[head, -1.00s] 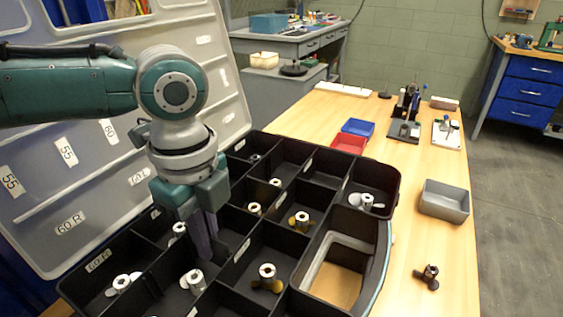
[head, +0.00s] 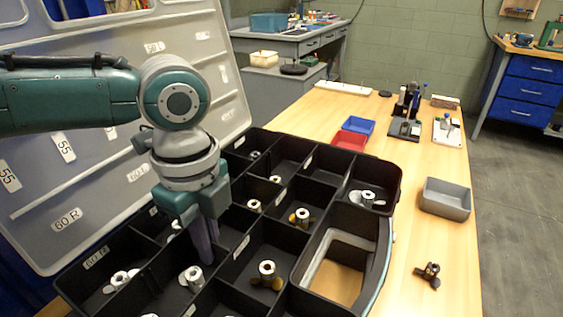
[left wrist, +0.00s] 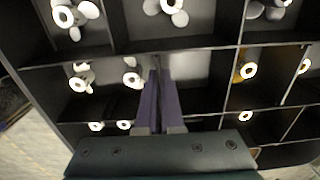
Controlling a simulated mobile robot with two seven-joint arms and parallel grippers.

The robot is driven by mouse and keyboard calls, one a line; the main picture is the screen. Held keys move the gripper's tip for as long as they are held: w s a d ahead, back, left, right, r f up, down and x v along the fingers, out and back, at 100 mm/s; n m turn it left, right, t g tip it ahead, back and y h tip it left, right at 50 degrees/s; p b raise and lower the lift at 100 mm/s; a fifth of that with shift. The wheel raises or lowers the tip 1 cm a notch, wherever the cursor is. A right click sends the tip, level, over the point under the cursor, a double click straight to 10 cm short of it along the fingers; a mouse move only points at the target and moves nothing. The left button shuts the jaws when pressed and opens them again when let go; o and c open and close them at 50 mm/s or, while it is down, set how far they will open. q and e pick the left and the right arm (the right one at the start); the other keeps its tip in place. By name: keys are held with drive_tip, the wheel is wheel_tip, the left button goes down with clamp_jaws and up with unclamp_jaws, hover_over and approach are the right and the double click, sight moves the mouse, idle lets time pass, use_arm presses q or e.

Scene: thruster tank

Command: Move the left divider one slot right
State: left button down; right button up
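My left gripper (head: 207,250) points down into the black compartment tray (head: 376,262). Its purple fingers are close together. In the left wrist view the fingertips (left wrist: 160,85) meet at a thin dark divider (left wrist: 156,64), which looks pinched between them. A cell with silver propeller parts (left wrist: 132,78) lies left of that divider, and an empty-looking cell (left wrist: 190,68) lies right of it. The fingers hide most of the divider in the head view. My right gripper is in neither view.
Silver (head: 192,278) and bronze (head: 267,272) propeller parts stand in several cells. The grey lid (head: 100,170) leans open behind the tray. A grey bin (head: 446,199), a dark propeller (head: 428,274), a red bin (head: 349,141) and a blue bin (head: 358,127) are on the table.

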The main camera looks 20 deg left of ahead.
use_arm(q)
drive_tip(key=c, duration=1)
unclamp_jaws()
wheel_tip(320, 180, up, 10)
drive_tip(key=shift+f+p, duration=0.2)
drive_tip(key=shift+p, duration=0.75)
drive_tip(key=shift+r, duration=0.3)
wheel_tip(320, 180, up, 4)
drive_tip(key=p, duration=0.5)
drive_tip(key=shift+f, duration=0.2)
